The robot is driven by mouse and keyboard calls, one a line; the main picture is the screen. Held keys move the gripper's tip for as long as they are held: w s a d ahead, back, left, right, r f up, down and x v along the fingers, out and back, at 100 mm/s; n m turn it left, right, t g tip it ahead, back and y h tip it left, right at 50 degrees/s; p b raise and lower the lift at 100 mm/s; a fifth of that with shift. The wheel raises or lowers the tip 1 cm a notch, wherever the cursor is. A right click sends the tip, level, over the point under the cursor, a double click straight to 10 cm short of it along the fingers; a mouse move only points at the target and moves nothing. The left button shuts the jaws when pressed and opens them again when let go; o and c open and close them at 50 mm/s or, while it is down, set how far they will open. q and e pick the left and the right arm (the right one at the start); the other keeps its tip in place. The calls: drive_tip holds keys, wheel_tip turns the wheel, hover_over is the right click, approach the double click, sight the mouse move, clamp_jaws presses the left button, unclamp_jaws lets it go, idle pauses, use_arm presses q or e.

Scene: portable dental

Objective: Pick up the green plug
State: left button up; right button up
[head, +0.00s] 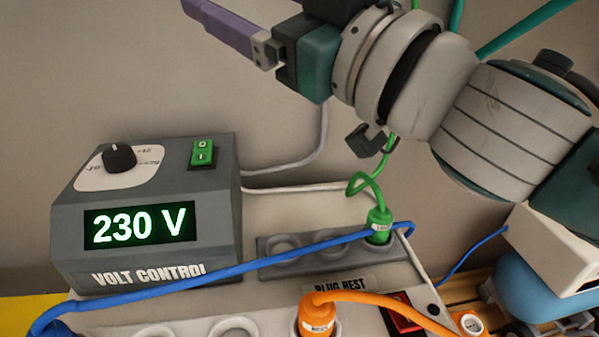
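The green plug (379,217) stands upright in the right-hand socket of the grey plug rest (275,266). Its green cord loops up from its top and passes behind my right arm. A blue cable runs across in front of the plug's lower part. My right gripper (222,22) is at the upper left, well above and to the left of the plug, pointing left and away from it. Its purple finger shows side-on and its tip is near the frame's top edge, so its opening cannot be told. Nothing is seen held in it. My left gripper is out of view.
A grey volt control box (150,210) reading 230 V stands at the left. An orange plug (317,318) sits in the white power strip (190,318) in front, near a red switch (404,314). The blue cable (200,284) crosses the strip. A blue-and-white object (540,285) is at right.

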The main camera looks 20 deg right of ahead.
drive_tip(key=a+n+g+y, duration=0.4)
drive_tip(key=a+n+y, duration=0.1)
drive_tip(key=n+y, duration=0.1)
drive_tip(key=n+g+h, duration=0.1)
drive_tip(key=g+h, duration=1.2)
drive_tip(key=g, duration=0.2)
approach(383, 210)
drive_tip(key=shift+d+f, duration=0.1)
drive_tip(key=shift+f, duration=0.4)
drive_tip(key=f+b, duration=0.2)
drive_tip(key=f, duration=0.1)
drive_tip(key=f+b, duration=0.1)
drive_tip(key=shift+a+f, duration=0.25)
drive_tip(key=shift+f, duration=0.05)
drive_tip(key=f+b, duration=0.2)
drive_tip(key=a+f+b, duration=0.1)
drive_tip(key=f+b, duration=0.1)
drive_tip(key=f, duration=0.1)
drive_tip(key=shift+f, duration=0.15)
